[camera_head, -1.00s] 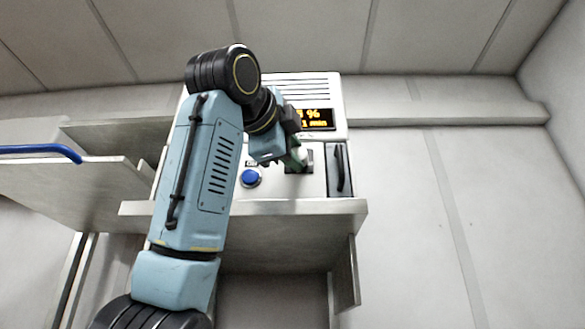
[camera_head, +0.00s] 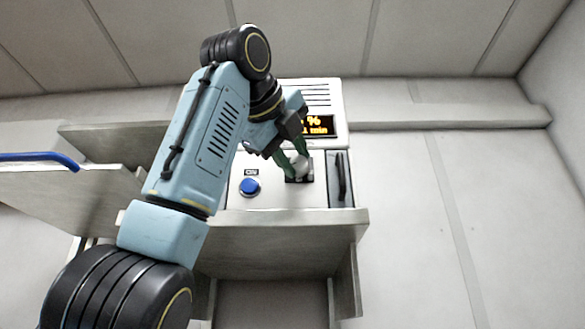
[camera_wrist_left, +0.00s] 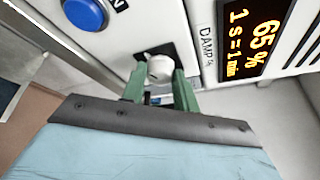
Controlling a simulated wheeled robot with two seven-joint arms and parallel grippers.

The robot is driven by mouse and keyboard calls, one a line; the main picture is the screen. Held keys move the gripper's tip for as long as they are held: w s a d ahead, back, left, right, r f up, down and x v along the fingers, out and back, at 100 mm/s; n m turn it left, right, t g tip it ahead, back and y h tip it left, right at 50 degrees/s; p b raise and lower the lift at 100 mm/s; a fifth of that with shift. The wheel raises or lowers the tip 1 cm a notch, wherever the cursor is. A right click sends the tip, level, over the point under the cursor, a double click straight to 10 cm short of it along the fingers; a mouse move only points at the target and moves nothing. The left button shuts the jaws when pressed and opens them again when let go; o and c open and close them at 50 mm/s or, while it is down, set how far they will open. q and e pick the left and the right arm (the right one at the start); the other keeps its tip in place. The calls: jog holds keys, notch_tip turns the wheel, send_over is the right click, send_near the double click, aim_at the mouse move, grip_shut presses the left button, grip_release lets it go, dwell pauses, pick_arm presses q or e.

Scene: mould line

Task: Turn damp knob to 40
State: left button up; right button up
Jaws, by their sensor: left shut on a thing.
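The damp knob (camera_wrist_left: 161,68) is pale and round, on a dark square plate under the display. My left gripper (camera_head: 292,166) has its green fingers around the knob, shut on it. The wrist view shows the left gripper (camera_wrist_left: 160,84) with one finger on each side of the knob. The display (camera_wrist_left: 251,38) reads 65% and 1 s = 1 min, next to a "DAMP %" label (camera_wrist_left: 207,54). In the head view the arm covers part of the display (camera_head: 320,126). My right gripper is not in view.
A blue button (camera_head: 249,187) marked ON sits left of the knob. A dark vertical handle (camera_head: 341,176) is to its right. The panel stands on a grey shelf (camera_head: 300,232). A blue bar (camera_head: 40,157) runs along a ledge at left.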

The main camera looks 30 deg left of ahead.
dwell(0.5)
pick_arm(q)
jog(key=o, duration=1)
jog(key=shift+c, duration=0.2)
jog(key=b+v, duration=0.1)
jog(key=v, duration=1.2)
jog(key=shift+s+r+b, duration=0.2)
jog(key=shift+b, duration=0.15)
